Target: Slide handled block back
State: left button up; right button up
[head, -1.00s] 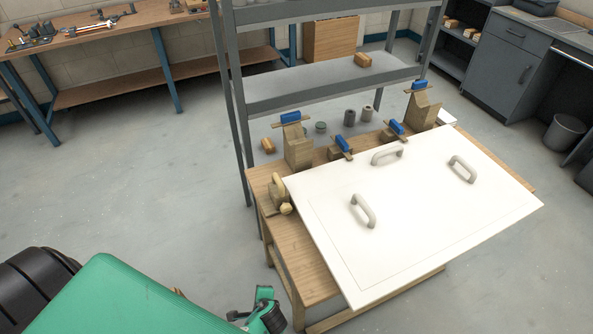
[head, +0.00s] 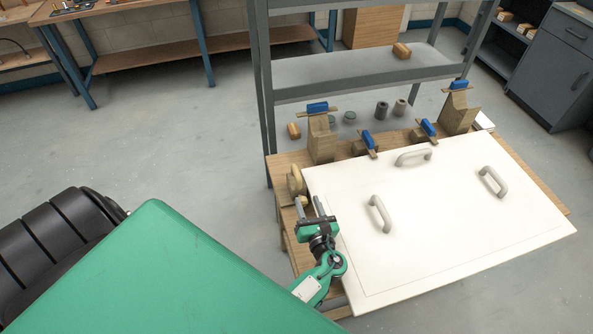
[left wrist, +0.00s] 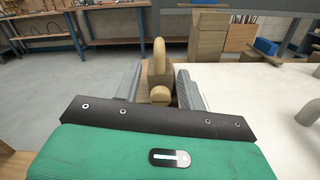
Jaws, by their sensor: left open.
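The handled block, a wooden piece with a pale upright rounded handle (head: 295,181), sits at the left edge of the wooden table, beside the white panel. In the left wrist view the handle (left wrist: 159,56) stands straight ahead, with a round knob (left wrist: 160,94) low in front of it. My left gripper (head: 308,204) is open, just on the near side of the block. Its two fingers (left wrist: 158,88) flank the knob in the left wrist view; I cannot tell whether they touch it. The block's base is partly hidden. My right gripper is not in view.
The white panel (head: 440,225) with three grey handles covers most of the table (head: 282,165). Wooden blocks with blue tops, such as the tall one (head: 320,140), line the table's back. A grey shelf rack (head: 360,80) stands behind.

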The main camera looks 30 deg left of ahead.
aim_at(298, 177)
pick_arm(q)
jog(key=b+x, duration=0.2)
jog(key=x, duration=1.1)
jog(key=shift+a, duration=0.15)
grip_shut()
